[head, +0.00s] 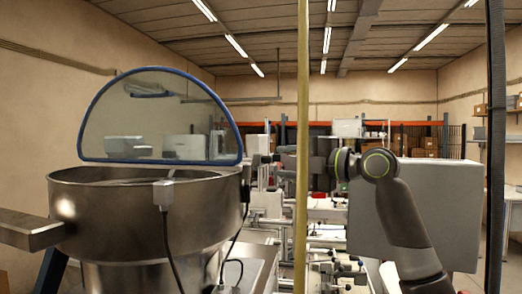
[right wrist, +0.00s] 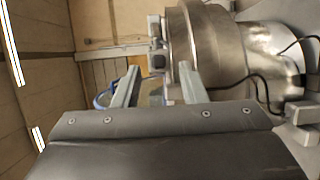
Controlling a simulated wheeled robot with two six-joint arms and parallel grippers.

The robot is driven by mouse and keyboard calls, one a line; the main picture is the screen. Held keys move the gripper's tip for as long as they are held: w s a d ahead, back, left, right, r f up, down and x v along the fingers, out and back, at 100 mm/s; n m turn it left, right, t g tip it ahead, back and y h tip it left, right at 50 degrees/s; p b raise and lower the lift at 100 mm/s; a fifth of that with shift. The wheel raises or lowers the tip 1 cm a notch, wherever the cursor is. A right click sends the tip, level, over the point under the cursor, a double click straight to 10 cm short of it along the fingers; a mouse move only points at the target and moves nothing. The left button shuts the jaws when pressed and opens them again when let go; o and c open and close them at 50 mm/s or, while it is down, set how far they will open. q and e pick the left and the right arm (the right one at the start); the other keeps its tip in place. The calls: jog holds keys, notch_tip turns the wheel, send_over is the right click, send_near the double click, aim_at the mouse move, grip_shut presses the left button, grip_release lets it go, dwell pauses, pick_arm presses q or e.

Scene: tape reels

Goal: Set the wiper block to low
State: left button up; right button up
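A steel bowl (head: 130,215) with a clear, blue-edged cover (head: 160,115) stands at the left of the head view. A small grey block (head: 163,193) with a cable sits on its near rim. I cannot tell for certain which part is the wiper block. My right gripper (head: 262,158) reaches left behind a yellow post, close to the bowl's right rim, and is small there. In the right wrist view my right gripper (right wrist: 157,75) is open, its two fingers apart with nothing held. Beyond the fingers, a grey block (right wrist: 157,58) is beside the bowl (right wrist: 215,45). My left gripper is not in view.
The yellow post (head: 303,150) stands upright in front of my right arm. A large grey box-shaped panel (head: 450,210) is behind that arm. Cables (head: 170,250) hang along the bowl. Machinery (head: 325,235) and racks with orange beams fill the background.

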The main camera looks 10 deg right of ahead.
aim_at(271, 158)
jog(key=p+x, duration=0.1)
jog(key=x, duration=0.3)
jog(key=p+x, duration=0.1)
jog(key=x, duration=0.1)
jog(key=shift+s+a+r+p, duration=0.1)
jog(key=shift+a+r+p, duration=0.15)
jog(key=shift+p, duration=0.1)
jog(key=shift+w+a+f, duration=0.2)
jog(key=shift+w+a, duration=0.1)
jog(key=shift+w, duration=0.2)
jog(key=shift+c, duration=0.5)
grip_shut()
